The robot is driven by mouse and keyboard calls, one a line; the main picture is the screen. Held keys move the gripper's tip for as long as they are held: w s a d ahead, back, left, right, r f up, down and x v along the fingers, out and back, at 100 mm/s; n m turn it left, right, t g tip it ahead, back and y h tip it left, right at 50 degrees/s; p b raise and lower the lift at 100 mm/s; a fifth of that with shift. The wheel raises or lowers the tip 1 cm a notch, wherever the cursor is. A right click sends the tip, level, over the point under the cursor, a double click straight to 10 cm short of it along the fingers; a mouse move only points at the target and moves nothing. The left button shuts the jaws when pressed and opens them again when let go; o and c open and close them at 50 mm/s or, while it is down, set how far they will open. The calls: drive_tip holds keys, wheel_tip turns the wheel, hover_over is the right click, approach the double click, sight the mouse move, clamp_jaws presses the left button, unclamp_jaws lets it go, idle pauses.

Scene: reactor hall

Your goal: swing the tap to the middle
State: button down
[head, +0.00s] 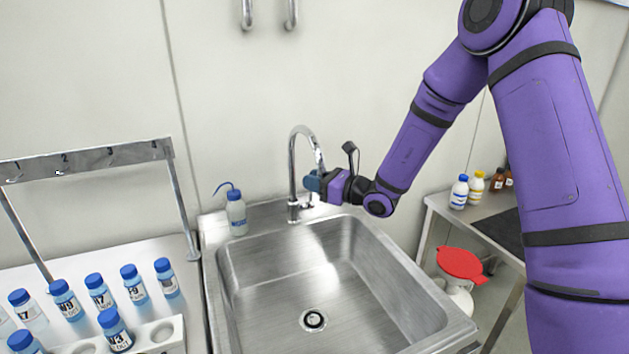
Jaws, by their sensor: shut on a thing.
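The tap (293,165) is a tall chrome gooseneck on the back rim of the steel sink (255,292). Its spout arches to the right and comes down at the back right part of the basin. My gripper (314,183) is at the lower end of the spout, reaching in from the right, and is shut on the spout. The fingertips and the spout's outlet are small and partly hidden by the gripper. The drain (314,320) shows in the basin floor, which is empty.
A wash bottle (236,213) with a blue cap stands on the sink's rim left of the tap. Several blue-capped bottles (98,291) and a numbered rack (90,160) are on the left bench. Small bottles (476,188) stand on the right table; a red-lidded container (460,264) is below.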

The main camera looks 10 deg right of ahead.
drive_tip(key=c, duration=1)
unclamp_jaws()
drive_tip(key=shift+o, duration=0.2)
drive_tip(key=v, duration=1)
drive_tip(key=shift+s+d, duration=0.25)
